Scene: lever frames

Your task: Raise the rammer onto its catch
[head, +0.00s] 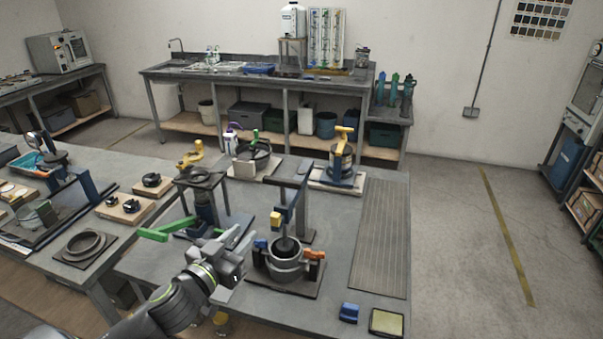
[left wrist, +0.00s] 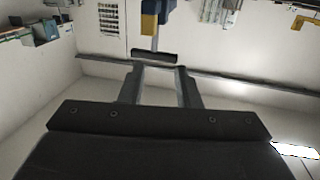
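The rammer stand has a dark post (head: 303,210) with an overhead arm at the middle of the near bench. A blue part with a yellow block (head: 276,219) hangs on it, above a dark rammer head and rod (head: 286,243). The head sits low at the mouth of a grey cylindrical mould (head: 285,262) with orange and blue clamps. My left gripper (head: 243,236) is left of the mould, apart from it. In the left wrist view its fingers (left wrist: 160,78) are apart with nothing between them. A yellow block (left wrist: 149,25) and dark bar (left wrist: 153,56) show beyond. My right gripper is not visible.
A press with a green lever (head: 165,231) stands left, close to my left arm. A blue block (head: 348,312) and a yellow-topped pad (head: 386,322) lie at the front right. A ribbed mat (head: 381,235) covers the right side and is clear.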

